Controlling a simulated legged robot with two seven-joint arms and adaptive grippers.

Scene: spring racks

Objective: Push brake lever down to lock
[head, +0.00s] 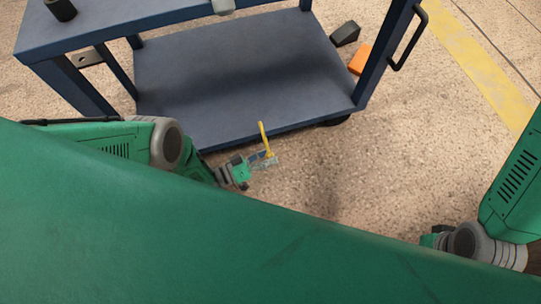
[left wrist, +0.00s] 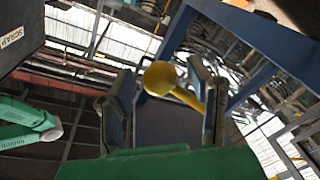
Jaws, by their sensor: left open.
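The yellow brake lever (head: 264,138) stands up at the front lower edge of the blue cart. My left gripper (head: 265,162) is open beside the lever's lower part. In the left wrist view the lever's round yellow knob (left wrist: 160,78) and its rod appear between the two open fingers of my left gripper (left wrist: 165,105). I cannot tell whether a finger touches the lever. The lever's foot is partly hidden by the gripper. My right arm shows at the right edge of the head view, but its gripper fingers do not show.
The blue cart's lower shelf (head: 230,70) is bare. A black handle (head: 408,40) is on its right side. An orange block (head: 360,59) and a dark block (head: 345,34) lie on the floor beside it. Speckled floor (head: 400,150) is clear to the right.

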